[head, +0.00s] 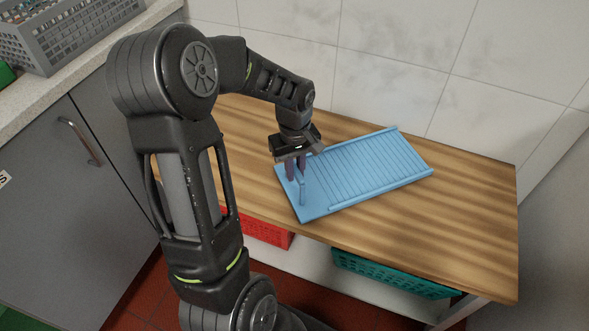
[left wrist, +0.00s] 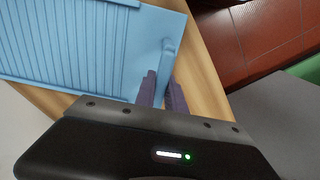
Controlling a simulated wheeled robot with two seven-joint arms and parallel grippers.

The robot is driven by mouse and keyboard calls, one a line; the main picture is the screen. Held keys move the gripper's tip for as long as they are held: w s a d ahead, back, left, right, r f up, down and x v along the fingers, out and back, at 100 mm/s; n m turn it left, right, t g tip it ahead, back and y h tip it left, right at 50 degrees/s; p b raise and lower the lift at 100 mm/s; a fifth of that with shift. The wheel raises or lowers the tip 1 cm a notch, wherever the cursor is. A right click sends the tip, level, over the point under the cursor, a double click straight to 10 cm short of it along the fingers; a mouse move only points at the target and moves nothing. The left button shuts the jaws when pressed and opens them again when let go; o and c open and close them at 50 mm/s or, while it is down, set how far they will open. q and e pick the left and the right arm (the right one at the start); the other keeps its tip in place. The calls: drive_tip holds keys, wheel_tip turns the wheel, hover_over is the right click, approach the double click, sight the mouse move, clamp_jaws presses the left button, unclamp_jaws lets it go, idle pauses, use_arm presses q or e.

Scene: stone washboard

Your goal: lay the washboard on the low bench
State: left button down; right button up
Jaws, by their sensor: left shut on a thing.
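The washboard (head: 367,172) is a light blue ridged board with raised long edges and an upright handle at its left end. It lies on the wooden top of the low bench (head: 455,235), apparently flat and at a slant. My left gripper (head: 296,178) is above the board's left end, fingers pointing down, shut on the handle. In the left wrist view the washboard (left wrist: 75,45) fills the upper left, and the purple fingers (left wrist: 162,92) are at its handle. The fingers hide part of the handle. My right gripper is not in view.
A red basket (head: 265,233) and a teal basket (head: 390,274) sit below the bench top. A white tiled wall (head: 400,50) stands behind the bench. A grey cabinet (head: 60,200) with a grey crate (head: 65,30) on its counter is at left. The bench's right part is clear.

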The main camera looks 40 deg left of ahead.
use_arm(q)
drive_tip(key=shift+f, duration=0.2)
drive_tip(key=c, duration=1.4)
unclamp_jaws()
drive_tip(key=shift+r, duration=0.1)
wheel_tip(320, 180, up, 12)
drive_tip(key=p, duration=0.2)
drive_tip(key=shift+s+a, duration=0.1)
